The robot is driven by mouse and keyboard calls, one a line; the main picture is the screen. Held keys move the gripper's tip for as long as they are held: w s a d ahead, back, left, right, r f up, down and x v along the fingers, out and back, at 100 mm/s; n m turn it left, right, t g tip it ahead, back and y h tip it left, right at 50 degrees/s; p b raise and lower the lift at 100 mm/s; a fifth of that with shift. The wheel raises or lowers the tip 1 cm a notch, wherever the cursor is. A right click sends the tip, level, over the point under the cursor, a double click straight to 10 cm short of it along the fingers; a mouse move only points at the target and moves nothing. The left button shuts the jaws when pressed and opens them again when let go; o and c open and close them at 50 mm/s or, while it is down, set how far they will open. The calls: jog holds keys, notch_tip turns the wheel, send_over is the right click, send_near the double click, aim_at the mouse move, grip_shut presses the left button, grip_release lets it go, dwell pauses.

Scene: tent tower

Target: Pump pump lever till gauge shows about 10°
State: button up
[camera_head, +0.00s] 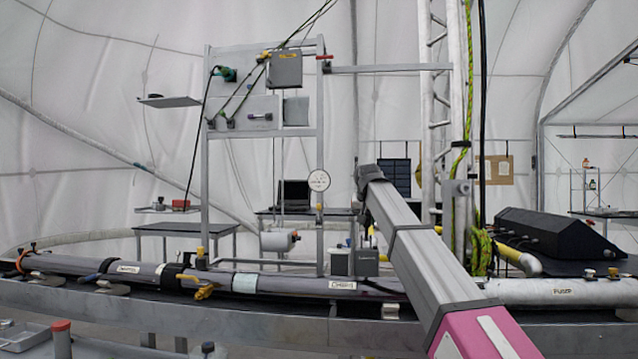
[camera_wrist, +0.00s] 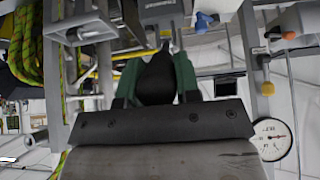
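The round white gauge (camera_head: 319,180) stands on a thin post left of my arm in the head view. It also shows at the lower right of the wrist view (camera_wrist: 271,138), with a dark needle; the reading is too small to tell. My gripper (camera_head: 362,190) is at the upper end of my arm, right of the gauge, its fingers mostly hidden there. In the wrist view its green fingers (camera_wrist: 156,80) stand on both sides of a black rounded grip, which looks like the pump lever (camera_wrist: 155,82) and fills the gap. A grey pump-like box (camera_head: 365,262) sits below.
A long grey pipe (camera_head: 130,270) with yellow and black valves runs along the front. A lattice mast (camera_head: 433,110) with a green-yellow rope rises behind my arm. A black sloped console (camera_head: 555,235) is at the right. A panel frame (camera_head: 262,100) stands left of the gauge.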

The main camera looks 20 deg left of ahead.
jog(key=shift+s+d+f, duration=0.1)
jog(key=shift+s+f, duration=0.2)
jog(key=shift+f, duration=0.5)
jog(key=shift+s+d+f, duration=0.1)
jog(key=shift+s+f, duration=0.25)
jog(key=shift+f, duration=0.4)
jog(key=shift+s+d+f, duration=0.1)
jog(key=shift+s+f, duration=0.2)
jog(key=shift+f, duration=0.5)
jog(key=shift+s+f, duration=0.15)
jog(key=shift+f, duration=1.8)
jog(key=shift+s+f, duration=0.1)
jog(key=shift+f, duration=1.8)
notch_tip(320, 180, up, 6)
jog(key=shift+w, duration=0.2)
jog(key=shift+r, duration=0.1)
jog(key=shift+r, duration=0.1)
